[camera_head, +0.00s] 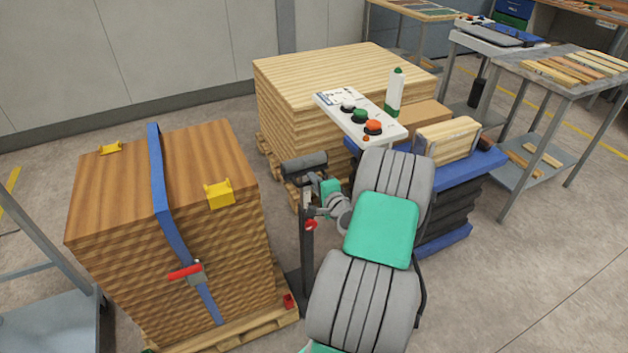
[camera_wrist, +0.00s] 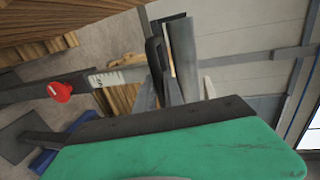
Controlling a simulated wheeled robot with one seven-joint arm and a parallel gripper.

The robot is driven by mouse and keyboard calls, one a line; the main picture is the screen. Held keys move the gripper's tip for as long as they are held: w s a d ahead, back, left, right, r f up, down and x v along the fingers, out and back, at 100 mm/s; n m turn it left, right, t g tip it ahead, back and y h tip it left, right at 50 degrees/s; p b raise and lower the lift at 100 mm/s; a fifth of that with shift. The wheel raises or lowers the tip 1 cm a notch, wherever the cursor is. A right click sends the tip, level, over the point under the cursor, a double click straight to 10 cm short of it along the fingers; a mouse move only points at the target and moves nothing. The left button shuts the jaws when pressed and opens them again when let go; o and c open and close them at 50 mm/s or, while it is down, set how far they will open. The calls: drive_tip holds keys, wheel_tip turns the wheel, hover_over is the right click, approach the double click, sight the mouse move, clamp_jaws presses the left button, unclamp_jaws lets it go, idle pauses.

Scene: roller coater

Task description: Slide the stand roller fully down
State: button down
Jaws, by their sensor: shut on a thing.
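The stand roller (camera_head: 304,163) is a dark grey cylinder, lying level at the top of an upright dark post (camera_head: 307,250) between the wooden stack and the blue-and-black machine. A red knob (camera_head: 311,225) sits on the post below it. In the wrist view the roller (camera_wrist: 183,58) shows as a grey cylinder, with the red knob (camera_wrist: 60,92) and a pale marked scale (camera_wrist: 105,79) along the post. My gripper (camera_head: 318,188) is at the roller's right end, just below it, and is shut on the stand roller. My arm and wrist hide part of the contact.
A strapped wooden stack (camera_head: 110,230) on a pallet stands close on the left. A paler board stack (camera_head: 340,75) is behind. A control box (camera_head: 360,117) with buttons tops the machine at right. Open floor lies at the lower right.

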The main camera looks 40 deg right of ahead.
wheel_tip(320, 180, down, 8)
drive_tip(key=b, duration=0.4)
drive_tip(key=shift+b, duration=0.3)
drive_tip(key=shift+s+a, duration=0.1)
drive_tip(key=c, duration=1.7)
unclamp_jaws()
drive_tip(key=shift+f, duration=0.1)
drive_tip(key=shift+o, duration=1.2)
drive_tip(key=shift+r, duration=0.2)
